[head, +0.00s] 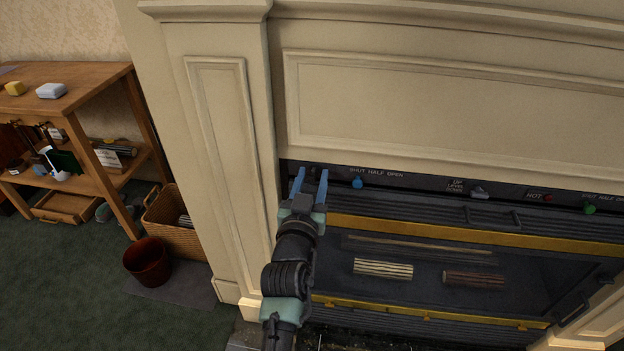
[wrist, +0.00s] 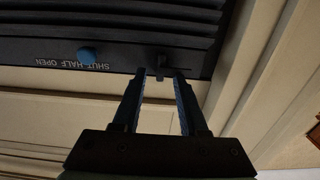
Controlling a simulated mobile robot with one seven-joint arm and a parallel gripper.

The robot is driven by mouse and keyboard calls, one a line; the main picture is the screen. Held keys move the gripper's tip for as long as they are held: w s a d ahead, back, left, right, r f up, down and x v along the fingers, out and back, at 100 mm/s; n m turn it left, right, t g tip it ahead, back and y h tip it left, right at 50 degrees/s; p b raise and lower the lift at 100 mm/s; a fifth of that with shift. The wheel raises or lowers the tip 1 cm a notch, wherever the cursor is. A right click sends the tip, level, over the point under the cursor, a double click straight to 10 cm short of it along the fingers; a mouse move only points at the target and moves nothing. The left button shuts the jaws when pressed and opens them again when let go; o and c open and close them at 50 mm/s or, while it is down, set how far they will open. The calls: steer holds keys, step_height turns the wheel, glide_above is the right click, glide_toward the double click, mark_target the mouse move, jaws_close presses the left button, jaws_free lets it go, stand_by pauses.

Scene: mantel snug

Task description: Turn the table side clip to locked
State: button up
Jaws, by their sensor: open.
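My gripper (head: 311,175) is open and empty at the upper left end of the dark fireplace panel. In the wrist view, its two blue fingers (wrist: 159,73) point at a small dark clip-like tab (wrist: 161,61) on the panel's edge. The tab lies just beyond the fingertips, roughly in line with the gap between them. I cannot tell whether the fingers touch it. No label reading locked is legible beside it, so its setting is unclear. In the head view, my gripper hides that spot.
A blue knob (head: 357,183) marked SHUT HALF OPEN sits just right of my gripper. Further right are a grey lever (head: 479,192), a red button (head: 548,198) and a green knob (head: 589,209). The cream mantel post (head: 222,130) stands close on the left.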

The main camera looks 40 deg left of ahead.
steer(key=shift+c, duration=0.3)
jaws_close()
steer(key=shift+n, duration=0.4)
steer(key=n, duration=0.8)
steer(key=shift+s+a+f, duration=0.2)
steer(key=shift+a, duration=0.1)
steer(key=n, duration=0.4)
steer(key=shift+a+f+p, duration=0.1)
steer(key=shift+f+p, duration=0.05)
steer(key=shift+p, duration=0.15)
steer(key=n, duration=0.5)
steer(key=shift+s+f, duration=0.1)
steer(key=shift+f, duration=0.15)
steer(key=shift+n, duration=0.3)
